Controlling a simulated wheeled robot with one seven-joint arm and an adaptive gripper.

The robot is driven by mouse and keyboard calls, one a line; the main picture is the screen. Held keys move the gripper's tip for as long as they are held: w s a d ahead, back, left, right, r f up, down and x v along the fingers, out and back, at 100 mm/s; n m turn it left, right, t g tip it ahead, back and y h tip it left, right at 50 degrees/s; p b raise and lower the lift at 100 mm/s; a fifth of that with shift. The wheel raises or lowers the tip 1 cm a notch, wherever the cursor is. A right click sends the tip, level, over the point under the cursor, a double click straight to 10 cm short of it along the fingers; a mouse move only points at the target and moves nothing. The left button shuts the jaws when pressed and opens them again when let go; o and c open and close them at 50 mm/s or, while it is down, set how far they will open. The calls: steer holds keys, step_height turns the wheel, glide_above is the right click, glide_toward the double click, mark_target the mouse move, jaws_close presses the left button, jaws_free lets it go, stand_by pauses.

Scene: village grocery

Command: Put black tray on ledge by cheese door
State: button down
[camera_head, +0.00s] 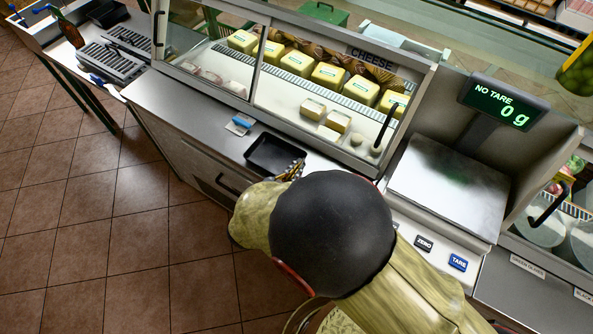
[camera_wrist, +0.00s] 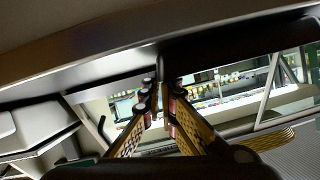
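The black tray (camera_head: 270,153) is over the metal ledge (camera_head: 205,108) in front of the cheese case's glass door (camera_head: 318,125). It looks about level; I cannot tell whether it rests on the ledge or is held just above it. My gripper (camera_head: 293,169) is at the tray's right end, partly hidden by my arm. In the wrist view, the yellow fingers of my gripper (camera_wrist: 163,100) are close together, with a dark edge of the black tray (camera_wrist: 235,38) running between their tips. They appear shut on its rim.
A small blue-and-white item (camera_head: 239,124) lies on the ledge left of the tray. A scale (camera_head: 450,185) reading 0 g stands to the right. The tiled floor (camera_head: 100,230) in front is clear.

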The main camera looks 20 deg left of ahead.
steer(key=c, duration=2.6)
jaws_free()
steer(key=shift+f, duration=0.1)
steer(key=o, duration=0.6)
steer(key=shift+c, duration=0.2)
steer(key=shift+s+r, duration=0.1)
steer(key=shift+r, duration=0.1)
steer(key=p+v, duration=0.4)
steer(key=v, duration=0.7)
steer(key=shift+s, duration=0.4)
steer(key=shift+a+r, duration=0.1)
